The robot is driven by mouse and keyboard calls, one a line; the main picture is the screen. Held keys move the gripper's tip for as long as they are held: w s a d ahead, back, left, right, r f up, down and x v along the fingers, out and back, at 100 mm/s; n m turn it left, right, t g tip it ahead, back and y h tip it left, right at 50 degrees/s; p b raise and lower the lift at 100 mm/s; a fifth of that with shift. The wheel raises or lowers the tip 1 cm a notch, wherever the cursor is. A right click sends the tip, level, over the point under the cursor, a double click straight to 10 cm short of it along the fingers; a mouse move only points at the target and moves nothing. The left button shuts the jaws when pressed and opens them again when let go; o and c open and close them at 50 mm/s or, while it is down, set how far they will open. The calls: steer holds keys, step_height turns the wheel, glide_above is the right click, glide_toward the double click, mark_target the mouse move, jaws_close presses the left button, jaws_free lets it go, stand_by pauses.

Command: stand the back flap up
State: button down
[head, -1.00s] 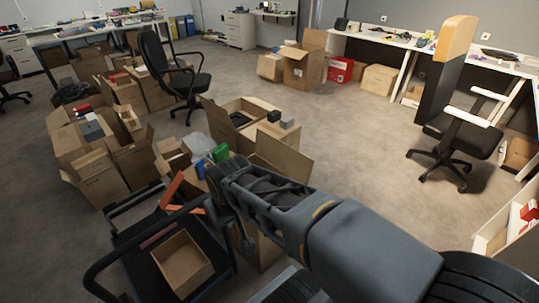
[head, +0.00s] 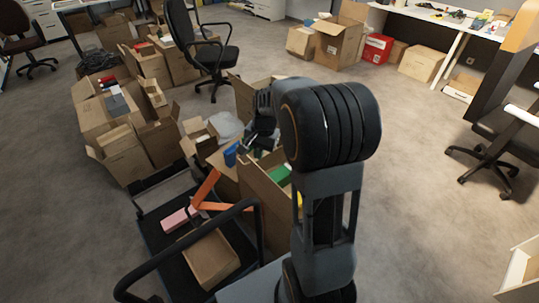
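An open brown carton (head: 262,203) stands in front of me, beside the hand truck. Green and blue things show at its top. My gripper (head: 256,143) is over the far side of this carton, pointing down and away from me. Its fingers are dark and small here, so I cannot tell whether they are open or shut, or whether they touch a flap. My arm hides the carton's right side and much of its back edge. A raised brown flap (head: 243,98) shows behind the gripper; it seems to belong to another carton farther back.
Several open cartons (head: 125,150) crowd the left. An office chair (head: 205,55) stands behind.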

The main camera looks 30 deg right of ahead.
steer(key=w+d+f+m+g+y, duration=0.1)
steer(key=w+d+f+m, duration=0.2)
steer(key=d+f, duration=0.15)
steer(key=w+d+f+m+y, duration=0.1)
steer(key=w+d+f+m, duration=0.2)
steer(key=f, duration=0.3)
step_height(320, 180, down, 12)
steer(key=b, duration=1)
steer(key=a, duration=0.1)
steer(key=s+a, duration=0.1)
steer(key=a, duration=0.1)
steer(key=a+r, duration=0.1)
steer(key=a, duration=0.1)
steer(key=shift+s+r+p, duration=0.1)
steer(key=shift+s+p, duration=0.05)
steer(key=shift+p, duration=0.15)
steer(key=a+p+v, duration=0.1)
steer(key=p+v, duration=0.7)
steer(key=v, duration=0.1)
steer(key=shift+r, duration=0.4)
steer(key=shift+d, duration=0.1)
